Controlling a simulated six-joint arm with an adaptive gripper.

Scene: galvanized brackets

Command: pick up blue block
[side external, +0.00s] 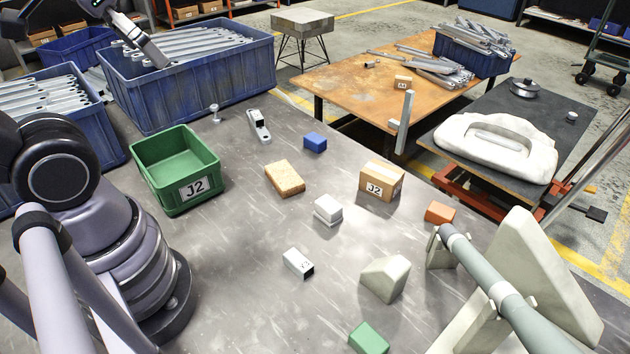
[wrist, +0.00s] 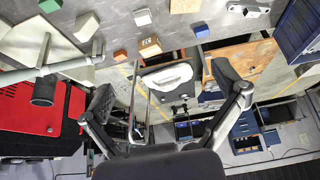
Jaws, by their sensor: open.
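The blue block (side external: 315,142) lies on the grey table near its back edge, right of a metal bracket (side external: 259,126) and behind a sponge (side external: 285,178). It also shows in the wrist view (wrist: 201,30), near the top and close to the table edge. My gripper (wrist: 163,87) is open in the wrist view, with its two fingers spread wide and nothing between them. The blue block appears above and apart from the fingers there.
A green bin (side external: 176,170) marked J2 stands left. A J2 box (side external: 381,183), white block (side external: 328,210), orange block (side external: 440,213), small metal part (side external: 298,263), wedge (side external: 386,278) and green block (side external: 368,339) are spread over the table. Large blue bins (side external: 190,90) stand behind.

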